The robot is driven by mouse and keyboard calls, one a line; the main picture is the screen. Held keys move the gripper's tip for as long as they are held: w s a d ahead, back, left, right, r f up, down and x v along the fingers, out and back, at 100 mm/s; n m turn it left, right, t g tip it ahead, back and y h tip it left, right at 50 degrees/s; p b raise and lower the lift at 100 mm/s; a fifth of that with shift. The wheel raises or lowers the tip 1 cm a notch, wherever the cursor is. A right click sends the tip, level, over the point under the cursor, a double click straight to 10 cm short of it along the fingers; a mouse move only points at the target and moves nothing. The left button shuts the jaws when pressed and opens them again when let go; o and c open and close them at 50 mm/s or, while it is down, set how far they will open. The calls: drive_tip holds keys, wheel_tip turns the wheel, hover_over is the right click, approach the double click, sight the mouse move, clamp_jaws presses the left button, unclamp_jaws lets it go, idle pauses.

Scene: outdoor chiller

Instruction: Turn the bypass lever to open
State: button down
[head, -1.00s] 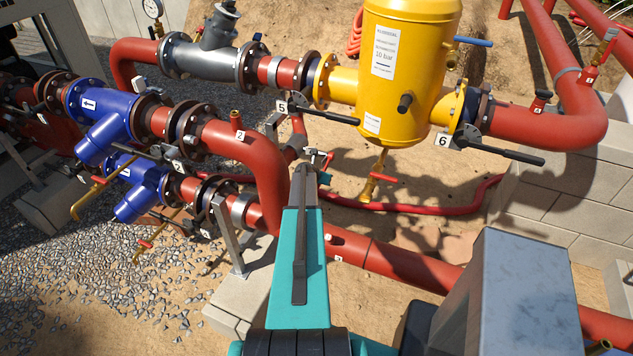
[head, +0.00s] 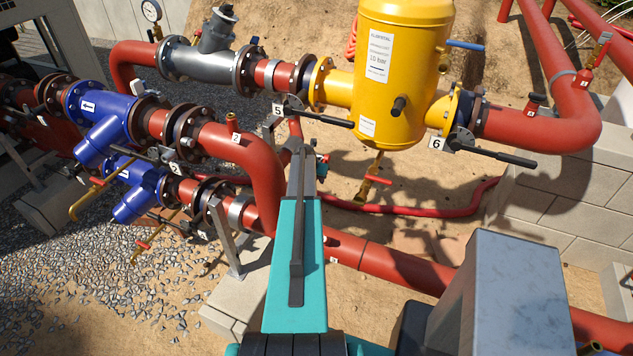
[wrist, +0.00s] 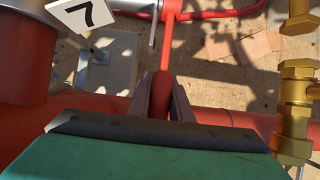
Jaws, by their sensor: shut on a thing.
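In the wrist view a red lever (wrist: 167,45) runs down from the top of the picture to between my two fingers. A white tag with a 7 (wrist: 83,12) sits to its left. My gripper (wrist: 162,92) is closed around the lever's near end, with one finger on each side. In the head view my gripper (head: 302,155) reaches in front of the pipework below the tag marked 5. There my arm hides the held lever, and its valve is mostly covered.
A yellow vessel (head: 402,75) stands beyond, with black levers at tags 5 (head: 278,110) and 6 (head: 436,144). A red pipe (head: 385,262) crosses below. In the wrist view a brass fitting (wrist: 294,110) stands close at the right.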

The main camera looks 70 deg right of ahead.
drive_tip(key=shift+s+r, duration=0.1)
drive_tip(key=c, duration=1.6)
unclamp_jaws()
drive_tip(key=shift+r, duration=0.1)
drive_tip(key=shift+b+v, duration=0.5)
drive_tip(key=shift+v, duration=0.4)
drive_tip(key=shift+b+v, duration=2.05)
drive_tip(key=shift+v, duration=3.85)
